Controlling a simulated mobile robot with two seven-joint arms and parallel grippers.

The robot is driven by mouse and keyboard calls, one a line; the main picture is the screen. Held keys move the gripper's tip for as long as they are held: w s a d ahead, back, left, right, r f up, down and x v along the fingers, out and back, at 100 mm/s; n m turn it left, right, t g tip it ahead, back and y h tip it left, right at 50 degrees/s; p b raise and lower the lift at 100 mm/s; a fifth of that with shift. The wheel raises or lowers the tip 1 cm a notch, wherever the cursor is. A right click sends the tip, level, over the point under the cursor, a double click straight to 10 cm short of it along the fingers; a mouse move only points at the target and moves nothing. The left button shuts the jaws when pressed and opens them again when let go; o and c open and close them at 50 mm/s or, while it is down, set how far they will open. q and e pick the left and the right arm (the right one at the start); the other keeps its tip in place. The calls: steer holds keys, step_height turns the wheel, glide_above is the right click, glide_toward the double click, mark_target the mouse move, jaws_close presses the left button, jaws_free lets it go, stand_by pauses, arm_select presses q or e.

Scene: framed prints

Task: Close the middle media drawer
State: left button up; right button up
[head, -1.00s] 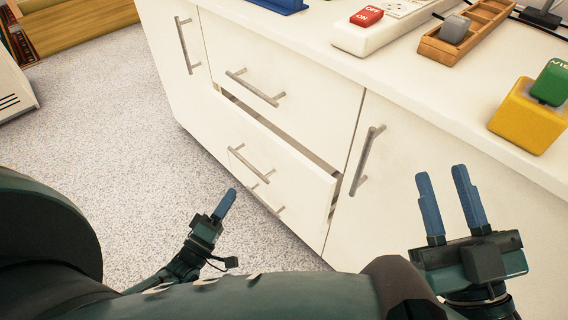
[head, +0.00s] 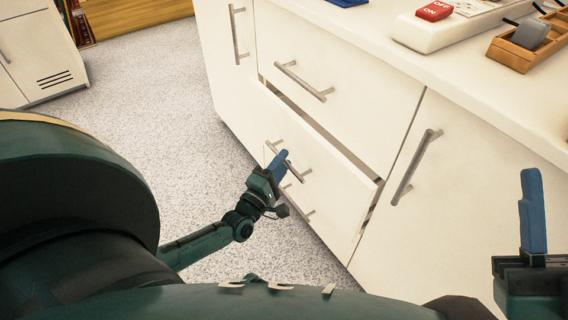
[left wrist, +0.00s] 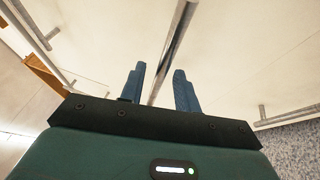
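The middle drawer (head: 338,178) of the white cabinet stands slightly pulled out, with a dark gap along its top edge. Its grey bar handle (head: 302,174) is partly hidden by my left gripper (head: 282,160). In the left wrist view, my left gripper (left wrist: 158,88) is open, and a metal bar handle (left wrist: 176,42) runs between its two blue fingers; I cannot tell whether they touch it. My right gripper (head: 545,215) is at the right edge, with one finger visible and clear space beside it; the other finger is out of frame.
The drawer above (head: 330,75) is shut. A cabinet door with a vertical handle (head: 416,166) is to the right. The countertop (head: 450,75) holds a white switch box (head: 450,30) and a wooden tray (head: 510,52). Speckled floor (head: 150,120) is free to the left.

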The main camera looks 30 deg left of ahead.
arm_select(q)
steer(key=shift+w+r, duration=0.15)
steer(key=shift+w, duration=0.4)
jaws_close()
